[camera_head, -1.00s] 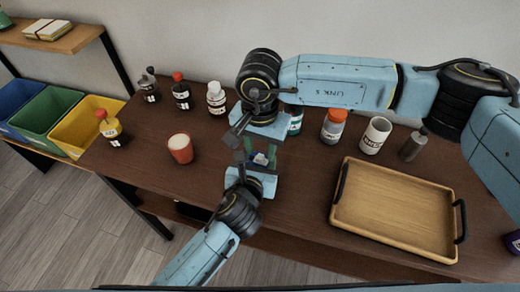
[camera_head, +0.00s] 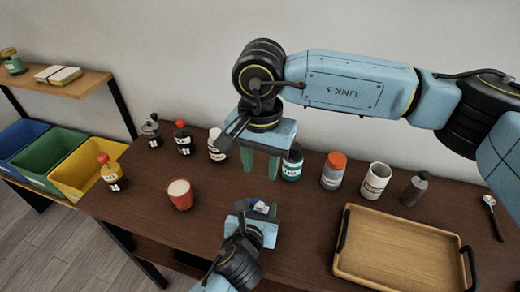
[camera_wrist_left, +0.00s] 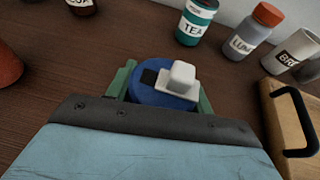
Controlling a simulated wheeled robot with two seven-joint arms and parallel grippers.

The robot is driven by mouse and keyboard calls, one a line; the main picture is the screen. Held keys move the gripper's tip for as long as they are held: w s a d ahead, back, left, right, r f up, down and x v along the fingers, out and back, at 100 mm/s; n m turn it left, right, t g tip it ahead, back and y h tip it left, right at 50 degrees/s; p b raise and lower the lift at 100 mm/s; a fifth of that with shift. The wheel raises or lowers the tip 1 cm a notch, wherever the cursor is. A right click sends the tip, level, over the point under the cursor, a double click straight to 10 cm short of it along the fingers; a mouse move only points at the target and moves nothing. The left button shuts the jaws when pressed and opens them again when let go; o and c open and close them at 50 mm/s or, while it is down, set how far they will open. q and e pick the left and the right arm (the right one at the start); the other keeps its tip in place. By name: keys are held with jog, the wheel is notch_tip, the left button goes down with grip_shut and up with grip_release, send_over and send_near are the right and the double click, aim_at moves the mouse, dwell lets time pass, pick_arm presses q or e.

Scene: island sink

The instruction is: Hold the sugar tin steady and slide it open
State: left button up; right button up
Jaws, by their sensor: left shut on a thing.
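The sugar tin (camera_wrist_left: 160,99) is round and blue, with a white raised slider (camera_wrist_left: 181,76) on its top and a dark patch left of the slider. In the head view the tin (camera_head: 262,207) is small and mostly hidden by the gripper; no label shows. My left gripper (camera_head: 258,210) is shut on the tin, with a green finger on each side of it. My right gripper (camera_head: 260,165) is in the air above and behind the tin, its green fingers pointing down, apart and with nothing visible between them.
Behind stand a tea jar (camera_head: 292,165), an orange-capped jar (camera_head: 333,171), a white mug (camera_head: 375,181) and a grey bottle (camera_head: 414,189). A wooden tray (camera_head: 400,250) lies right, a red cup (camera_head: 180,195) left. Coloured bins (camera_head: 85,168) stand beyond the table's left end.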

pick_arm(q)
jog(key=o, duration=1.1)
